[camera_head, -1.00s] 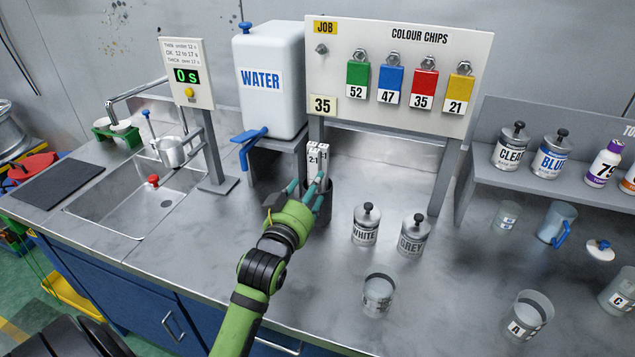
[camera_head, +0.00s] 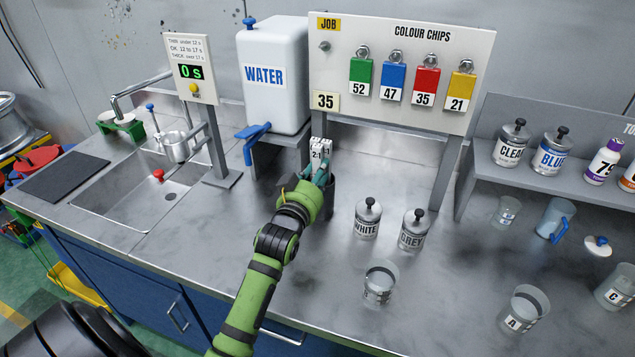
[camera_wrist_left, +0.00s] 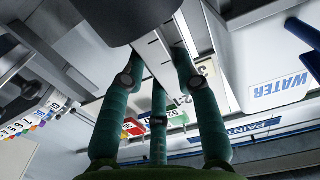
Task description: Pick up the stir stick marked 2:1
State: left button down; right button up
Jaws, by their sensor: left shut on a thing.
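The white stir stick marked 2:1 (camera_head: 316,154) stands upright in the dark holder (camera_head: 328,204), beside at least one similar white stick (camera_head: 327,148). My left gripper (camera_head: 318,176) is at the holder's top, with its teal fingers shut on the marked stick just below its label. In the left wrist view, the white stick with dark marks (camera_wrist_left: 157,58) runs between the fingers of my left gripper (camera_wrist_left: 162,75). The stick's lower end is hidden in the holder. My right gripper is not in view.
The water tank (camera_head: 272,80) on its stand is left of the holder, and the chip board (camera_head: 400,65) is behind. White (camera_head: 367,220) and grey (camera_head: 413,230) tins stand to the right, with a clear cup (camera_head: 380,283) in front. The counter before the sink is clear.

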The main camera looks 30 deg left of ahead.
pick_arm(q)
notch_tip(320, 180, up, 28)
jog(key=shift+b, duration=0.4)
dwell(0.5)
dwell(0.9)
